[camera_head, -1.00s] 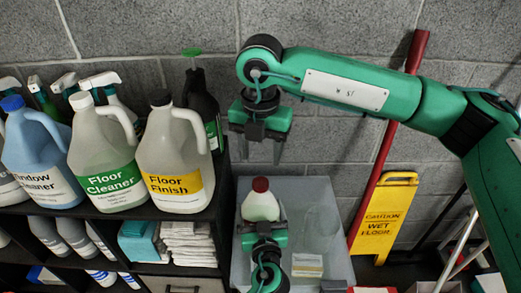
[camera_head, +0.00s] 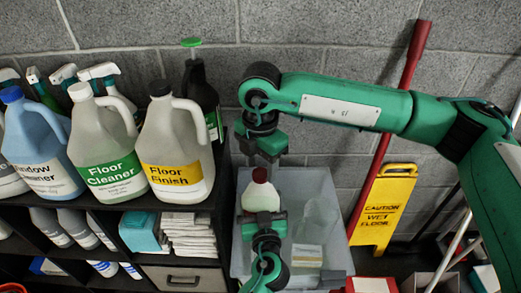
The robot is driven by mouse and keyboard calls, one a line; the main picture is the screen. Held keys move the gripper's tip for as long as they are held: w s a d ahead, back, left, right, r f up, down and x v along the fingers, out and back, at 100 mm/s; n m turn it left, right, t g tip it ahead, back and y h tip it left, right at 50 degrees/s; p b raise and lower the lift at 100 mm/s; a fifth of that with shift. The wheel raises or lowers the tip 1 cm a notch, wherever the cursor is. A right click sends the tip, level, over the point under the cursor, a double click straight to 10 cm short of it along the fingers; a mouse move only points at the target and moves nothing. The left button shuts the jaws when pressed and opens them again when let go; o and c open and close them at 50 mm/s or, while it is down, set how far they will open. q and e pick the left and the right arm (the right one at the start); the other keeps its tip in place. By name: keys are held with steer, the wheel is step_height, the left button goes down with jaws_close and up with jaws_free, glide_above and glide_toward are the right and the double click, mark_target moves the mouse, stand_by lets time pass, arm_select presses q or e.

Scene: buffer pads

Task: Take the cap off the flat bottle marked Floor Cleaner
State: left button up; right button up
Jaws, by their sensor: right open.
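A pale bottle (camera_head: 260,197) with a red cap (camera_head: 260,175) stands upright over the grey bin; no label text is readable on it, and I cannot tell whether it touches the bin. My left gripper (camera_head: 264,219) comes from below and is shut on the lower part of the bottle, which hides most of its fingers. My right gripper (camera_head: 261,165) points down from above, directly over the cap, with its jaws open. Its fingertips are at or very near the cap; I cannot tell whether they touch it. A jug marked Floor Cleaner (camera_head: 105,150) with a white cap stands on the shelf.
The black shelf (camera_head: 100,213) at left holds a Floor Finish jug (camera_head: 175,150), a Window Cleaner jug (camera_head: 42,150) and spray bottles. The grey bin (camera_head: 338,235) holds a clear container and a small box. A yellow wet-floor sign (camera_head: 385,208) and red pole stand at right.

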steer(key=shift+f, duration=0.75)
steer(key=c, duration=1)
